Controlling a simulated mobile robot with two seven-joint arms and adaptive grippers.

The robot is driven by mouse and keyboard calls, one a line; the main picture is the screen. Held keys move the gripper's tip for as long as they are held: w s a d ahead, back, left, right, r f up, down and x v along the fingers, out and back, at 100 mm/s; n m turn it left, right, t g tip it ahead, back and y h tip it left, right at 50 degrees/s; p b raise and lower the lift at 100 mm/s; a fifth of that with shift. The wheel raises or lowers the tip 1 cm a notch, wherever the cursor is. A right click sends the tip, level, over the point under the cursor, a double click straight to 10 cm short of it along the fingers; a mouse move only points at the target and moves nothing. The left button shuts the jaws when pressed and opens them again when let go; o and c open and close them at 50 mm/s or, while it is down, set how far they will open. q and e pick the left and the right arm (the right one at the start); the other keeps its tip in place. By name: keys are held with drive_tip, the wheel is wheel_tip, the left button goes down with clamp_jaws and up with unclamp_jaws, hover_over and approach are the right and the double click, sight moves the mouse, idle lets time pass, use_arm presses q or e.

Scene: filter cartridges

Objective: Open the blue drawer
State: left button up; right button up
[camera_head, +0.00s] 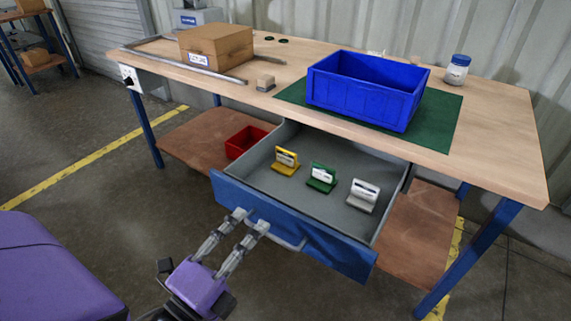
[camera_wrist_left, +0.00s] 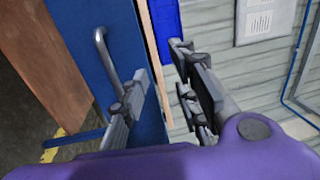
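The blue drawer (camera_head: 325,248) under the workbench is pulled well out, showing its grey inside. Its metal bar handle (camera_head: 291,244) is on the front panel and also shows in the left wrist view (camera_wrist_left: 104,62). My left gripper (camera_head: 250,220) is at the left part of the drawer front, with its fingers overlapping the panel and the handle's left end in the picture. Its fingers are apart in the left wrist view (camera_wrist_left: 160,92), with the handle outside the gap between them. Contact with the panel cannot be told. My right gripper is not in view.
Inside the drawer stand a yellow cartridge (camera_head: 286,162), a green one (camera_head: 321,178) and a white one (camera_head: 364,195). A blue bin (camera_head: 365,98) sits on a green mat (camera_head: 440,117) on the bench (camera_head: 500,130). A cardboard box (camera_head: 216,46) and a jar (camera_head: 457,70) stand there too.

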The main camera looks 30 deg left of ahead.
use_arm(q)
drive_tip(key=shift+s+f+b, duration=0.25)
drive_tip(key=shift+s, duration=0.3)
drive_tip(key=shift+s+f+b, duration=0.2)
drive_tip(key=shift+s+f, duration=0.05)
drive_tip(key=shift+s, duration=0.25)
drive_tip(key=shift+p, duration=0.3)
